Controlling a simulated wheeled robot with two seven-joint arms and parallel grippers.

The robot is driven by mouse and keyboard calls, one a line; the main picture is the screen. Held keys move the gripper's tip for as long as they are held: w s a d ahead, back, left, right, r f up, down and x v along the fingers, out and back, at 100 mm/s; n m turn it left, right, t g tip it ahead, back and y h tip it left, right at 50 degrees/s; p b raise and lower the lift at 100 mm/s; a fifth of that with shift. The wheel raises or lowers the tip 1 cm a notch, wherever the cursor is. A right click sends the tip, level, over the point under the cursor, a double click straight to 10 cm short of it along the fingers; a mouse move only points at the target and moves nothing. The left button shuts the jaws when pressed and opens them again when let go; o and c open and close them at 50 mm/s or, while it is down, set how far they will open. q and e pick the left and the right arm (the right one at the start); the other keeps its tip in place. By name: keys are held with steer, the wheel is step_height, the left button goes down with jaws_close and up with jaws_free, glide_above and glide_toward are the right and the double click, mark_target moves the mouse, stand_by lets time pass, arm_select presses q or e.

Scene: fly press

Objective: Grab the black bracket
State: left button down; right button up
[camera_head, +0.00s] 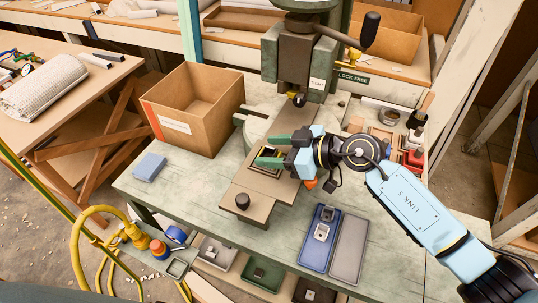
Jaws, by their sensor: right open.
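My right gripper (272,150), with green fingers, reaches in from the right over the bed of the fly press (297,62). Its fingers are spread apart. A small dark piece, which looks like the black bracket (270,152), sits between and just below the fingers at the press fixture, with a bit of yellow beside it. The fingers partly hide it, and I cannot tell whether they touch it. My left gripper is not in view.
A blue tray (313,257) with light metal pieces and an empty-looking grey tray (348,250) lie at the front right. A cardboard box (188,133) stands at the left. A blue block (149,167) lies at the bench's left end.

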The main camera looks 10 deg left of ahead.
steer(key=shift+a, duration=0.15)
steer(key=c, duration=1.1)
